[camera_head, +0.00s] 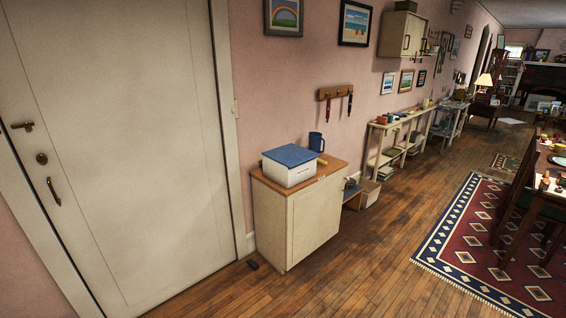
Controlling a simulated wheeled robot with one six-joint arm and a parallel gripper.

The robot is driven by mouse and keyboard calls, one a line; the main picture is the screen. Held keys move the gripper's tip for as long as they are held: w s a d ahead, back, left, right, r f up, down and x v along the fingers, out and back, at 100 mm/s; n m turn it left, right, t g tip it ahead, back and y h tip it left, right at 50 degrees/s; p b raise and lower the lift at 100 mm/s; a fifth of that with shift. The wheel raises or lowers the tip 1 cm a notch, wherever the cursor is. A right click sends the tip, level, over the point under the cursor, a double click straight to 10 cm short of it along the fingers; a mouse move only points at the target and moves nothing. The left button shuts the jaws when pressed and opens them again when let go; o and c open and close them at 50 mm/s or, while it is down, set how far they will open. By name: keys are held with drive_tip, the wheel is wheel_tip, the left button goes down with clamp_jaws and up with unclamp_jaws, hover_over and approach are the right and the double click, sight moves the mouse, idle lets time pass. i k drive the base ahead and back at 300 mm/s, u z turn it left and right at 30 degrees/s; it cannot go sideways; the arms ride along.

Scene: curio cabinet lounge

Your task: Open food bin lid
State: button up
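A white box-shaped bin (290,173) with a blue lid (291,155) stands on top of a small cream cabinet with a wooden top. The lid lies flat on the box and looks closed. Small dark print shows on the bin's front, too small to read. It is the only thing in view that looks like the food bin. My gripper is not in view.
A closed door (120,150) is at left. Low shelves (385,155) line the wall beyond. Wooden floor (345,265) is clear before the cabinet; a patterned rug (480,235) and table lie at right.

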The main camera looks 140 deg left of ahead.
sight(291, 154)
drive_tip(key=u, duration=4.6)
drive_tip(key=i, duration=3.25)
drive_tip(key=u, duration=0.2)
